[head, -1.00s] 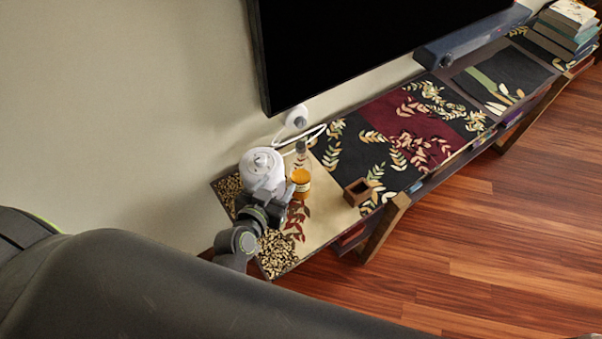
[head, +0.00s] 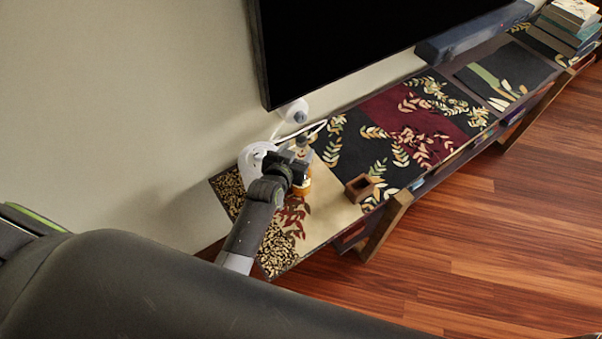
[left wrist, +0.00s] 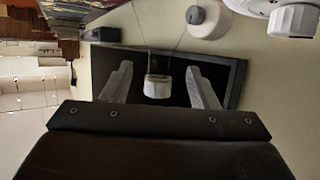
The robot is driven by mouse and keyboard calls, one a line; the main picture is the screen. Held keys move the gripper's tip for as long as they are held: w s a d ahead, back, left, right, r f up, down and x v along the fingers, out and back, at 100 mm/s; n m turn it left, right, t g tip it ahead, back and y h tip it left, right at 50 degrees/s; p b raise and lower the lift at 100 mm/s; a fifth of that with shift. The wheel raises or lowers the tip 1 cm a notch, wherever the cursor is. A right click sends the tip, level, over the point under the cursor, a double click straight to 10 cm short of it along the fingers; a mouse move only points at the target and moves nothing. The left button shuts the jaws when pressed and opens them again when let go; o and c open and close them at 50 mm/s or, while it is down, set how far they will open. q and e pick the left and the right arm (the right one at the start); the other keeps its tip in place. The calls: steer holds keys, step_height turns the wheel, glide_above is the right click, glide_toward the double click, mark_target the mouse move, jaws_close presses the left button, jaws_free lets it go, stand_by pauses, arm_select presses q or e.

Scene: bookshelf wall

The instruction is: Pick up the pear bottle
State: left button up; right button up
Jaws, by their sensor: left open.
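A slim clear bottle with a grey top (head: 302,141) stands on the left end of the low bench, partly hidden behind my left gripper. It looks like the pear bottle, but no label can be read. An amber jar (head: 303,190) stands just in front of it, mostly covered by the gripper. My left gripper (head: 302,164) is open and reaches over the jar toward the bottle. In the left wrist view, a pale cylindrical cap (left wrist: 157,86) shows between the two spread fingers (left wrist: 160,84), with no visible contact. My right gripper is not in view.
A white rounded pot (head: 250,160) is close left of the gripper. A white wall device (head: 295,111) with a cable is behind. A small wooden box (head: 361,187) sits to the right. A large black screen (head: 370,40) overhangs the bench. The bench's middle is clear.

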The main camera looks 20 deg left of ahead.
mark_target(299, 149)
arm_select(q)
steer(key=b+x, duration=0.2)
steer(key=x, duration=0.1)
steer(key=shift+w+f, duration=0.15)
steer(key=shift+f, duration=0.05)
steer(key=shift+r, duration=0.1)
jaws_close()
stand_by(1.2)
steer(key=shift+r, duration=0.15)
